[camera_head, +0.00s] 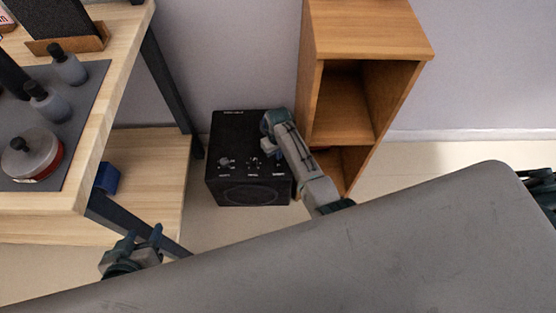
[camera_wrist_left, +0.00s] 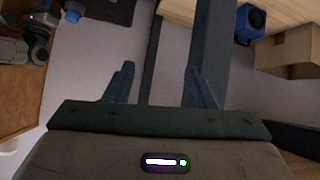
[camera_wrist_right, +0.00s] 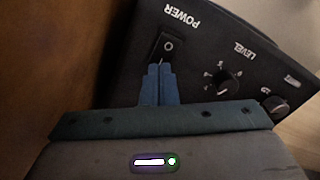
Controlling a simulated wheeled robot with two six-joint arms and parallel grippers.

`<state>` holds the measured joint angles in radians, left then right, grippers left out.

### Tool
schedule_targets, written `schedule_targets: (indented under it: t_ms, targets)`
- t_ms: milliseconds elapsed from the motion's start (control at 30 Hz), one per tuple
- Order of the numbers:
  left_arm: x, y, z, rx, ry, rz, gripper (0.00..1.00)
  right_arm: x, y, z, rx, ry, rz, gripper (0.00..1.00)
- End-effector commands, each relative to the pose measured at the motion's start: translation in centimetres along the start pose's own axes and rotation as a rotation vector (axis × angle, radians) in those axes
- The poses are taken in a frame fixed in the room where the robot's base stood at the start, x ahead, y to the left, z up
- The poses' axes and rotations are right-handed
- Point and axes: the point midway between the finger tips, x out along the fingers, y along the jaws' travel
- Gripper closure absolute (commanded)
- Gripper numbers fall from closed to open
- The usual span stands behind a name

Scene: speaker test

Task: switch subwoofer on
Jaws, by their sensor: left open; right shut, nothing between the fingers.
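The subwoofer (camera_head: 225,141) is a black box on the floor between the workbench and the wooden cabinet. In the right wrist view its panel (camera_wrist_right: 205,50) shows the POWER label, a black rocker switch (camera_wrist_right: 167,44) with an O mark, and a LEVEL knob (camera_wrist_right: 229,82). My right gripper (camera_wrist_right: 160,68) is shut and empty, its tips overlapping the switch's lower end; contact cannot be told. In the head view my right arm hides the switch. My left gripper (camera_head: 145,232) is open and empty beside the workbench, also in the left wrist view (camera_wrist_left: 159,72).
The wooden cabinet (camera_head: 368,32) stands close right of the subwoofer. The workbench (camera_head: 125,50) at left carries bottles (camera_head: 68,65) and a round jar (camera_head: 30,158). A blue object (camera_head: 107,178) sits on its lower shelf. Floor is clear before the subwoofer.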

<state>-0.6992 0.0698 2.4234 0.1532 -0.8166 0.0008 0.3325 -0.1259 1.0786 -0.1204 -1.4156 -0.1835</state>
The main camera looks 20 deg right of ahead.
Motion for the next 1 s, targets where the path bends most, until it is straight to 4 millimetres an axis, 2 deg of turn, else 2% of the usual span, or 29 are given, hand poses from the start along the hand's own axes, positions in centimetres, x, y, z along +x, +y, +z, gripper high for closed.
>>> schedule_targets:
  t_ms: [300,1000]
  targets:
    - [-1.2,0.0,2.1,0.005,-0.162,-0.004,0.50,-1.1,0.0,0.0,0.000,0.001,0.000,1.00]
    - [-5.9,-2.9,1.0,0.105,-0.526,-0.137,0.50,-5.0,0.0,0.0,0.000,0.000,0.000,1.00]
